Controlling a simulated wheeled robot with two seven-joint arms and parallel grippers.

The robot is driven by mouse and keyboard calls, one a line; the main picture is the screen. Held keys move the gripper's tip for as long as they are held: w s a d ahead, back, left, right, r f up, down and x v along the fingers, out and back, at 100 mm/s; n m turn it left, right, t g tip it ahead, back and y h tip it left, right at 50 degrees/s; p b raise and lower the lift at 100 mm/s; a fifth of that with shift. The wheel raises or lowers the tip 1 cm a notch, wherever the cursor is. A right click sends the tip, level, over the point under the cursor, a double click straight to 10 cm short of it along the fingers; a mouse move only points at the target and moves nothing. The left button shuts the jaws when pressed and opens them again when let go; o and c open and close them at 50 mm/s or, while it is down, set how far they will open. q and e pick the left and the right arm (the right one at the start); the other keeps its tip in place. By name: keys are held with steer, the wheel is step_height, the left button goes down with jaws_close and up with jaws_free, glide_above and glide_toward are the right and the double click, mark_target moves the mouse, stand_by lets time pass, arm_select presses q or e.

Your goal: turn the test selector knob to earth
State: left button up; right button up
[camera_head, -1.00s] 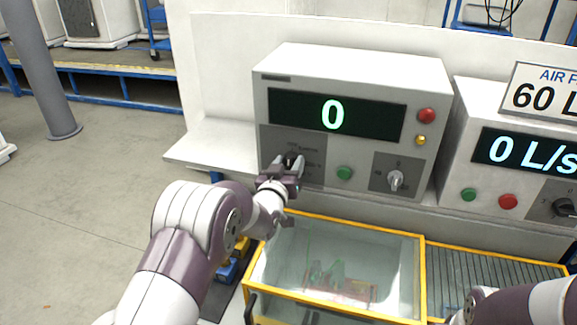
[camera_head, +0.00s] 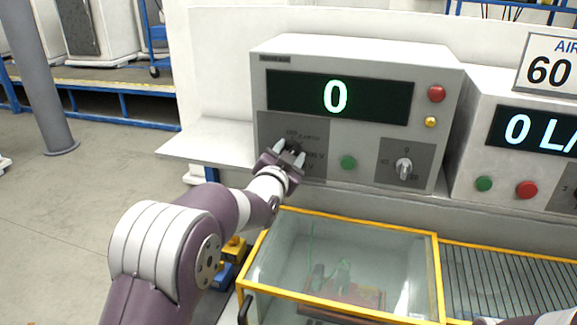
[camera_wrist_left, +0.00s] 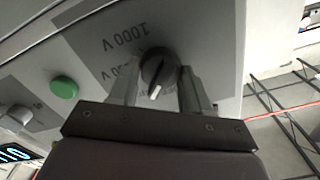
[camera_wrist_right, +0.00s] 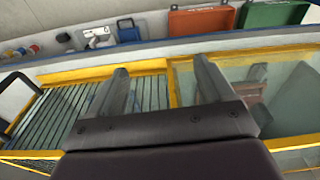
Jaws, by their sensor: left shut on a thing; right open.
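The test selector knob (camera_wrist_left: 158,68) is dark and round with a white pointer mark, seen in the left wrist view on a grey panel (camera_wrist_left: 100,40) printed "1000 V", upside down there. The pointer mark lies on the knob's lower side in that picture. My left gripper (camera_head: 291,155) has its fingers on both sides of the knob (camera_wrist_left: 160,88) and is shut on it. In the head view the gripper hides most of the knob, with "EARTH" lettering just above it. My right gripper (camera_wrist_right: 162,75) is open and empty over the yellow-framed tank.
The tester box (camera_head: 355,55) shows a green 0. A yellow-framed glass tank (camera_head: 340,222) stands below. An air-flow unit (camera_head: 500,160) stands at right.

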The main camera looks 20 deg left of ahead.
arm_select(q)
steer(key=shift+f+m+b, duration=0.1)
steer(key=shift+m+b, duration=0.5)
steer(key=o, duration=1.1)
steer(key=shift+s, duration=0.1)
steer(key=shift+c, duration=0.2)
steer(key=shift+s+d, duration=0.1)
steer(key=s+b, duration=0.3)
steer(key=s, duration=0.9)
steer(key=shift+s+a, duration=0.2)
steer(key=shift+s, duration=0.1)
